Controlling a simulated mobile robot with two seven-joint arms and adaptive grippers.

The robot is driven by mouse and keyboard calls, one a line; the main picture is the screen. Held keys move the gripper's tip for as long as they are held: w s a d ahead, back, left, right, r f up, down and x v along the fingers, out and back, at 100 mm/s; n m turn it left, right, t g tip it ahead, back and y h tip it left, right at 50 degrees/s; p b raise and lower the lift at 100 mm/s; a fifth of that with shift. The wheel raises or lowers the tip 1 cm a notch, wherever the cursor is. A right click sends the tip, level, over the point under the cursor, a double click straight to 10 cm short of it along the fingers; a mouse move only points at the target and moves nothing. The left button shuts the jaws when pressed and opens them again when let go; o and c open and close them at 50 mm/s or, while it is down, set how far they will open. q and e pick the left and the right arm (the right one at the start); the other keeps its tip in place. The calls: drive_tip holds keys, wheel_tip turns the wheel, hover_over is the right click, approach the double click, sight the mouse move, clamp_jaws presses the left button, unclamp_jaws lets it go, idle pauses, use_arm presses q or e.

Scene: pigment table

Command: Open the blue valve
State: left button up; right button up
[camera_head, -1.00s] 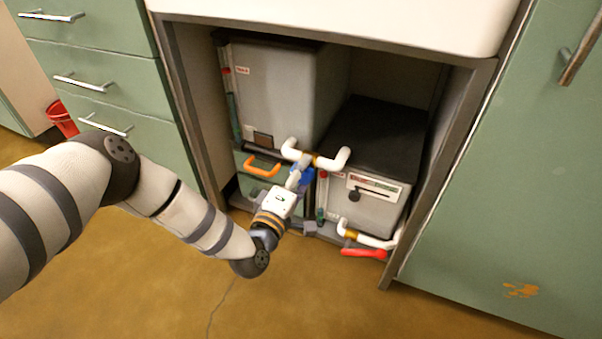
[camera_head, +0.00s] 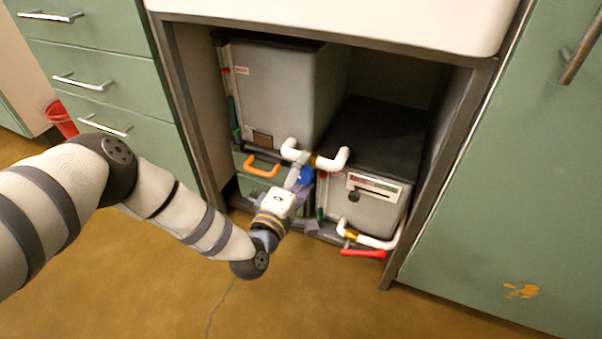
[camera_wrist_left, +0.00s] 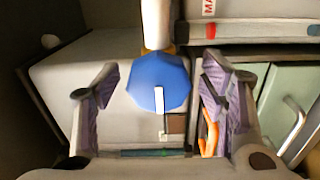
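The blue valve (camera_head: 307,175) sits on white pipework inside the open cabinet bay, partly hidden by my left gripper in the head view. In the left wrist view it is a blue, many-sided piece (camera_wrist_left: 158,80) below a white pipe, with a pale strip across its lower part. My left gripper (camera_head: 304,196) is in front of it. In the wrist view the gripper's fingers (camera_wrist_left: 160,100) are spread wide, one on each side of the blue piece, with visible gaps. It holds nothing. My right gripper is in neither view.
An orange handle (camera_head: 262,166) is left of the valve and a red handle (camera_head: 363,253) is low at the right. White pipes (camera_head: 333,160) cross above. Grey boxes (camera_head: 270,90) fill the bay; its right wall (camera_head: 445,165) is close. The floor in front is clear.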

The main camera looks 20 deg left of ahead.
use_arm(q)
drive_tip(key=shift+s, duration=0.1)
drive_tip(key=s, duration=1.1)
drive_tip(key=shift+s+a, duration=0.25)
drive_tip(key=shift+s, duration=0.15)
